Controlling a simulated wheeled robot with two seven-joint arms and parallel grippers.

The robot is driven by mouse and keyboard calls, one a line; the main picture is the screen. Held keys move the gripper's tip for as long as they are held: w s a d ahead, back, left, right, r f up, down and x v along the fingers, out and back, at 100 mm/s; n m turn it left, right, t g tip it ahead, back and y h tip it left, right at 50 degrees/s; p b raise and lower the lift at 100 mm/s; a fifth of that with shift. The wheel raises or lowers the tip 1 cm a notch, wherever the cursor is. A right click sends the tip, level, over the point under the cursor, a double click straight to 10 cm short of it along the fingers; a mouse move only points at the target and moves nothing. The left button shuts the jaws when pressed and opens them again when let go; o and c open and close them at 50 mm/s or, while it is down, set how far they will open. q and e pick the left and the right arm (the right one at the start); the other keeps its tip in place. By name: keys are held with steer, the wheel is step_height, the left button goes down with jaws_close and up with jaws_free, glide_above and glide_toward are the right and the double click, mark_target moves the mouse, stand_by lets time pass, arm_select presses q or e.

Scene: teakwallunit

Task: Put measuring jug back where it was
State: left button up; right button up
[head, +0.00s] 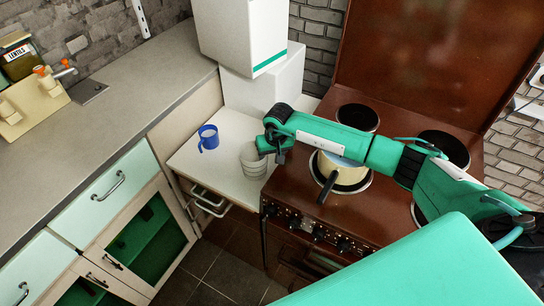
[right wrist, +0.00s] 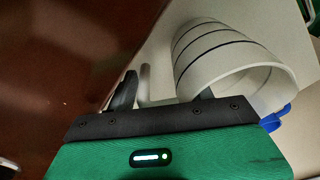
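The measuring jug (head: 253,163) is pale grey-white with dark bands. In the head view it is at the right side of the white worktop, beside the stove. The right wrist view shows its banded wall (right wrist: 205,55) and its handle (right wrist: 144,82). My right gripper (head: 275,148) is at the jug's stove side. In the right wrist view its dark fingers (right wrist: 163,95) stand apart, with the handle showing between them. The gripper partly hides the jug in the head view. My left gripper is not in view.
A blue mug (head: 208,137) stands left of the jug on the white worktop (head: 222,178). A cream saucepan (head: 345,170) sits on the stove (head: 300,196), under my right arm. A white appliance (head: 263,83) stands behind. The grey counter (head: 110,115) is mostly clear.

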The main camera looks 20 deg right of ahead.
steer(key=shift+r, duration=0.25)
arm_select(q)
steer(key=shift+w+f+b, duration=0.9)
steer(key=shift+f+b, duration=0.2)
steer(key=shift+b, duration=0.3)
arm_select(e)
step_height(320, 180, up, 12)
steer(key=s, duration=0.2)
steer(key=shift+d+f, duration=0.15)
steer(key=shift+d, duration=0.1)
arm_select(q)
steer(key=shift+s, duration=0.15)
